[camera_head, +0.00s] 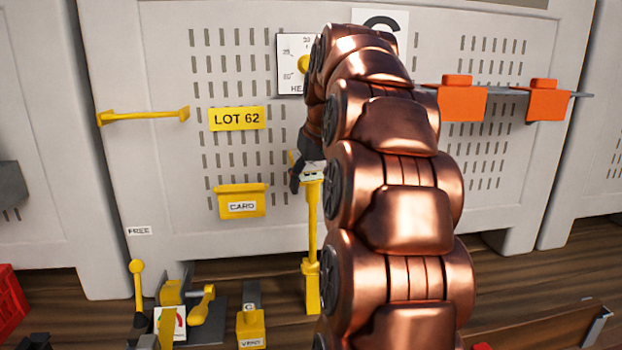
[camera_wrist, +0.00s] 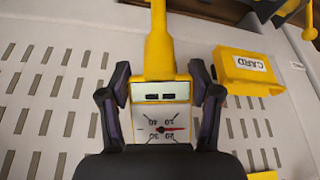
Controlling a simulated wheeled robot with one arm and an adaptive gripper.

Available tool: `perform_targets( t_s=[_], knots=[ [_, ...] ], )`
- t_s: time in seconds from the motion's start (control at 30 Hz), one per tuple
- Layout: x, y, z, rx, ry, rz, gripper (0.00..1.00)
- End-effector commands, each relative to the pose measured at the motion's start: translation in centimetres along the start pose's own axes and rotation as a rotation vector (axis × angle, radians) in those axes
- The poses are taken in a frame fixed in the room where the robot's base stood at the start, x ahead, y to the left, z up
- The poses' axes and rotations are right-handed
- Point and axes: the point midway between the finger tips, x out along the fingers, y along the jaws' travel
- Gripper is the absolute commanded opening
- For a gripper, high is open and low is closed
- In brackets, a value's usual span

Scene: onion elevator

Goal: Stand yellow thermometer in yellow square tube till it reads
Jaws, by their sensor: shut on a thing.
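The yellow thermometer has a square white dial head (camera_wrist: 160,122) with a red needle, and a long yellow stem (camera_head: 313,220). My gripper (camera_wrist: 160,82) has one finger on each side of the head and is shut on it. In the head view my gripper (camera_head: 304,172) is mostly hidden behind my arm, with the stem hanging upright below it. A wider yellow block (camera_head: 312,290) is at the stem's lower end. I cannot tell whether this is the square tube or part of the thermometer, nor whether the stem is inside anything.
A slotted grey crate wall (camera_head: 170,65) stands behind, with a yellow LOT 62 plate (camera_head: 237,118) and a yellow CARD holder (camera_head: 241,202). A yellow VENT piece (camera_head: 250,328) and yellow levers (camera_head: 202,305) are low at left. Orange brackets (camera_head: 462,103) are at right.

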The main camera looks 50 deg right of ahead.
Motion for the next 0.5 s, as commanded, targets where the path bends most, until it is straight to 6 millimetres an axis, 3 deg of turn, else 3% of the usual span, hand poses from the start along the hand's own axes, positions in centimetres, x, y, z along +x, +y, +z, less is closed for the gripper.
perform_targets(
  t_s=[0.5],
  knots=[
    [2.1,0.0,1.0,0.0,-0.004,-0.001,0.2]
  ],
)
